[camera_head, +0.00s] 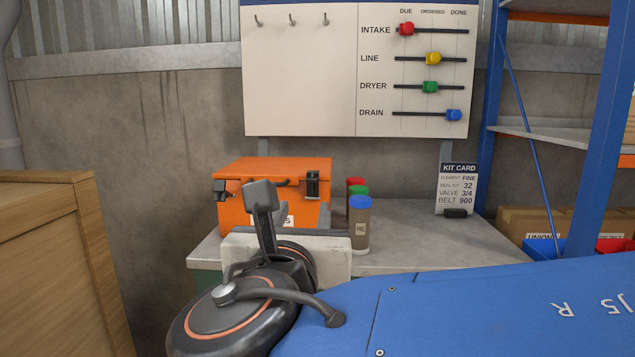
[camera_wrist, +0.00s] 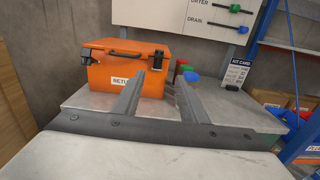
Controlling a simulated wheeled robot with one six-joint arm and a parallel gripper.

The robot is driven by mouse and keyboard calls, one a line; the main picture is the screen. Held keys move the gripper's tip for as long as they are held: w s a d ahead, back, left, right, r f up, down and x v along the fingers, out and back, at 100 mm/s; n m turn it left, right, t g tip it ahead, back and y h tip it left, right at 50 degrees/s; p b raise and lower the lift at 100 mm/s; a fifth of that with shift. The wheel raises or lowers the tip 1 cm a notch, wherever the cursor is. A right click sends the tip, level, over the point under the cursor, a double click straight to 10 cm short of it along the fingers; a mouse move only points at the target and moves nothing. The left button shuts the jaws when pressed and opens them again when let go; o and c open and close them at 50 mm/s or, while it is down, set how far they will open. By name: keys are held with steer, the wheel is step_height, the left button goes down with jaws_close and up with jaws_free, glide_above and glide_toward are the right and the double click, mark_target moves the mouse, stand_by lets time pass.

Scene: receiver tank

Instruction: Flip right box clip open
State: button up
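The orange box (camera_head: 240,208) stands on the grey bench with its lid down and a dark handle on its front. The right box clip (camera_head: 312,185) is a dark upright piece lying against the front near the right corner. It also shows in the wrist view (camera_wrist: 152,61), close above my left fingertip. The left clip (camera_head: 220,189) juts out at the left corner; it shows in the wrist view too (camera_wrist: 87,56). My gripper (camera_wrist: 161,78) is open and empty in front of the box's right side, apart from the clip as far as I can tell. My arm hides the box's lower front in the head view.
Bottles with red, green and blue caps (camera_head: 359,228) stand right of the box. A kit card (camera_head: 457,188) stands farther right on the bench (camera_head: 440,240). A wooden crate (camera_head: 60,260) is at left, a blue shelf rack (camera_head: 605,130) at right. A slider board (camera_head: 300,80) hangs behind.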

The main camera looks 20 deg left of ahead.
mark_target(312, 181)
steer(key=x, duration=1.7)
steer(key=shift+a, duration=0.2)
jaws_close()
